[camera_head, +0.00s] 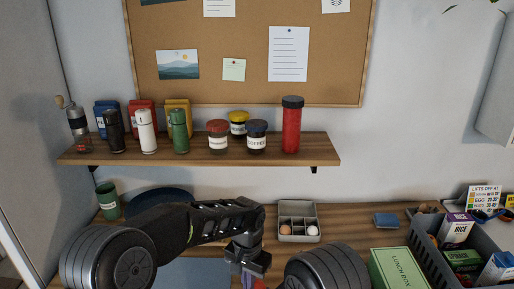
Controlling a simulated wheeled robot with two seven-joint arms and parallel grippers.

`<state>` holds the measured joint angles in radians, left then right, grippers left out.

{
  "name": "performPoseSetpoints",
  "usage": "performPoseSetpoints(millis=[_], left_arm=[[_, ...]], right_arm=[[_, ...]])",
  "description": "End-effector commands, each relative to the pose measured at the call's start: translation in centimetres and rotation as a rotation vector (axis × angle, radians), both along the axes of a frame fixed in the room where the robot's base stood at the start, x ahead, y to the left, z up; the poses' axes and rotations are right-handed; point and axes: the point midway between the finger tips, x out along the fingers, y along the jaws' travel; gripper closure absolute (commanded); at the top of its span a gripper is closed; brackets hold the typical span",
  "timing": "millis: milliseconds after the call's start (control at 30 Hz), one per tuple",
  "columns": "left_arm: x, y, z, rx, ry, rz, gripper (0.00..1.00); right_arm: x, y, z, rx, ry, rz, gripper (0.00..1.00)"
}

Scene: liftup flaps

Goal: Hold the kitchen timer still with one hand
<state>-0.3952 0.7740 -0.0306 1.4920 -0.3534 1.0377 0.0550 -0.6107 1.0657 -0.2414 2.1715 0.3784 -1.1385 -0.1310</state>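I cannot make out a kitchen timer for certain. My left gripper (250,268) reaches over the counter at the bottom middle, pointing down. A small reddish and purple thing (258,284) shows just below it, cut off by the bottom edge. I cannot tell what it is, or whether the fingers are open or shut on it. A small blue object (385,220) lies on the counter to the right, apart from my arms; its kind is unclear. My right arm shows only as a rounded grey link at the bottom; its gripper is out of view.
A grey divided tray (285,237) holding small round items stands behind my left gripper. At right are a grey crate (424,252) of packages and a green lunch box (397,268). A wooden shelf (270,151) with jars and shakers overhangs the counter's back. A green cup (108,202) stands left.

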Motion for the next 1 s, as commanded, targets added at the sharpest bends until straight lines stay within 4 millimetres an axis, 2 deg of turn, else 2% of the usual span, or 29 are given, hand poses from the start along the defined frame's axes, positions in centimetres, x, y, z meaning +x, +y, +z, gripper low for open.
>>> performPoseSetpoints(millis=[200, 300, 667, 700, 1000], left_arm=[[0.0, 0.0, 2.8, 0.0, -0.002, 0.0, 1.0], [0.0, 0.0, 3.4, 0.0, 0.0, 0.0, 1.0], [0.0, 0.0, 3.6, 0.0, 0.0, -0.001, 1.0], [0.0, 0.0, 3.6, 0.0, 0.0, -0.001, 1.0], [0.0, 0.0, 3.6, 0.0, 0.0, -0.001, 1.0]], right_arm=[[-0.2, -0.2, -0.5, -0.004, 0.011, -0.001, 0.81], [-0.2, -0.2, -0.5, -0.004, 0.011, -0.001, 0.81], [-0.2, -0.2, -0.5, -0.005, 0.011, -0.002, 0.81], [-0.2, -0.2, -0.5, -0.005, 0.011, -0.003, 0.44], [-0.1, -0.1, -0.3, -0.002, 0.007, -0.001, 0.2]])
